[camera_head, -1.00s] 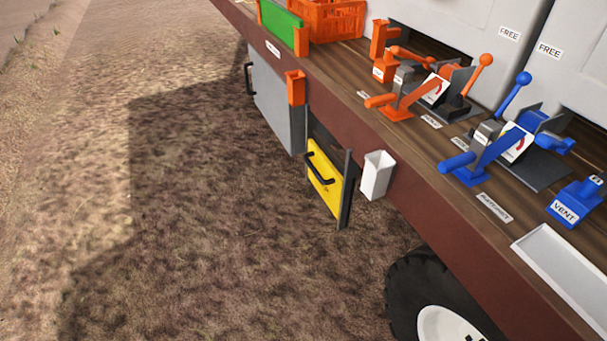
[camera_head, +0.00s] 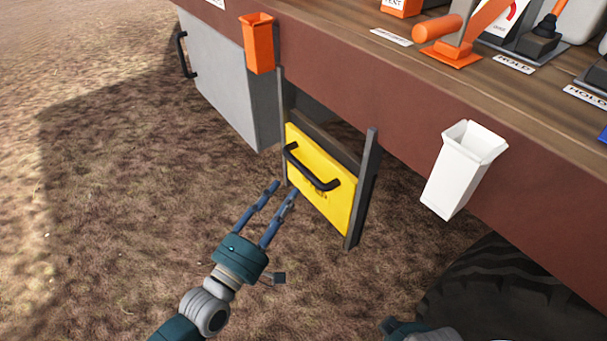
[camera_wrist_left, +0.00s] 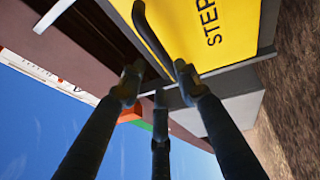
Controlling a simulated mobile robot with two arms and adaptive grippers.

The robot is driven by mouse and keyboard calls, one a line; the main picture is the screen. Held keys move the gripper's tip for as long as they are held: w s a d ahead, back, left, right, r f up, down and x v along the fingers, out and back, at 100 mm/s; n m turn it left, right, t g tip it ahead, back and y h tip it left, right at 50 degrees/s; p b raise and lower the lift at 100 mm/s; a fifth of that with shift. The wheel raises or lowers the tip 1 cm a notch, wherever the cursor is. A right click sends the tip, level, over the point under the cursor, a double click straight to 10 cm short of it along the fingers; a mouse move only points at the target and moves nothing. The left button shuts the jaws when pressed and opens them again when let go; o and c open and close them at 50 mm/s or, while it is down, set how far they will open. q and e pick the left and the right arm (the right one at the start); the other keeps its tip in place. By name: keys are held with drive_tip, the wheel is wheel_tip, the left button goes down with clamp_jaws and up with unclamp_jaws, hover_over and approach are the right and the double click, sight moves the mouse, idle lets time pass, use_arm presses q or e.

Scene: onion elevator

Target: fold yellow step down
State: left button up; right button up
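The yellow step (camera_head: 335,203) stands upright, folded up between two dark grey posts under the brown platform edge. A black handle (camera_head: 311,172) bows out from its upper face. My left gripper (camera_head: 283,190) is open and empty, in front of the step and just left of and below the handle in the head view. In the left wrist view the fingers (camera_wrist_left: 157,75) are spread near the handle (camera_wrist_left: 153,40), and the yellow panel (camera_wrist_left: 215,30) with black "STEP" lettering fills the upper right. Whether a finger touches the handle, I cannot tell. A part of my right arm shows at the bottom edge; its fingers are not visible.
A grey box (camera_head: 225,85) with a black handle hangs left of the step. An orange holder (camera_head: 258,45) and a white holder (camera_head: 462,170) are fixed to the platform edge (camera_head: 350,95). A black tyre (camera_head: 510,300) is at lower right. Open ground (camera_head: 120,200) lies left.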

sight(301, 171)
use_arm(q)
drive_tip(key=b+x, duration=0.1)
drive_tip(key=x, duration=0.8)
drive_tip(key=shift+w+d, duration=0.1)
drive_tip(key=shift+w, duration=0.1)
use_arm(e)
drive_tip(key=v, duration=0.3)
drive_tip(key=shift+w+r, duration=0.2)
drive_tip(key=shift+r, duration=0.15)
use_arm(q)
clamp_jaws()
